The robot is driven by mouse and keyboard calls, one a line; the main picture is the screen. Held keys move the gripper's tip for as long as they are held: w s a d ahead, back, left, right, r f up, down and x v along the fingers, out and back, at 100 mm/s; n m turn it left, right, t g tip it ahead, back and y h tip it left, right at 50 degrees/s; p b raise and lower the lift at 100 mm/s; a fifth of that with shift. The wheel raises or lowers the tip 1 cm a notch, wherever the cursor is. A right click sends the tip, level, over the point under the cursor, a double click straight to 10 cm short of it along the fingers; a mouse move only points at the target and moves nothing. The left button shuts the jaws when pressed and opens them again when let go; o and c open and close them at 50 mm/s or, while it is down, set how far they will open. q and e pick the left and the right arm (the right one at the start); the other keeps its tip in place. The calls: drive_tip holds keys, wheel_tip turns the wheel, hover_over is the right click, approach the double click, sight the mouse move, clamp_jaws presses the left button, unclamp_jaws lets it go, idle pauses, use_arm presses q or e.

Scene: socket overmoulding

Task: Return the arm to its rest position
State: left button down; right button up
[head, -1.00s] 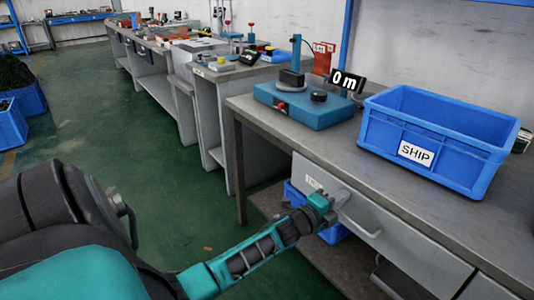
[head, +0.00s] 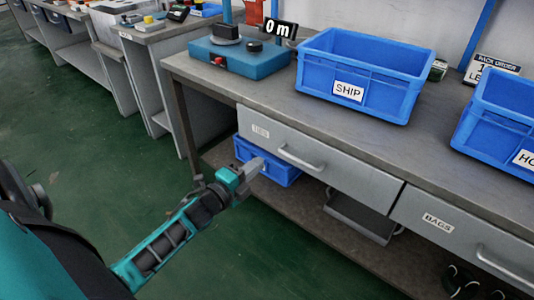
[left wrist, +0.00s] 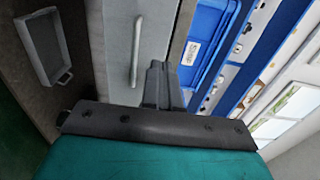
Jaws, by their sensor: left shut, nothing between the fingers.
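My left arm comes in from the lower left in the head view. My left gripper (head: 254,169) is shut and empty, held in front of the bench, below and left of the handle of the drawer labelled TIES (head: 300,152). The drawer is closed. In the left wrist view the gripper's fingers (left wrist: 158,84) are together, and the drawer handle (left wrist: 138,50) appears left of them. My right gripper is in neither view.
A blue SHIP bin (head: 352,75) and a blue device with a 0 m display (head: 238,58) stand on the bench. A second blue bin (head: 500,120) is at right. Below are a BAGS drawer (head: 460,225), a blue crate (head: 275,173) and a grey tray (head: 362,215). Green floor is clear at left.

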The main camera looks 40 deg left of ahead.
use_arm(q)
drive_tip(key=shift+s, duration=0.2)
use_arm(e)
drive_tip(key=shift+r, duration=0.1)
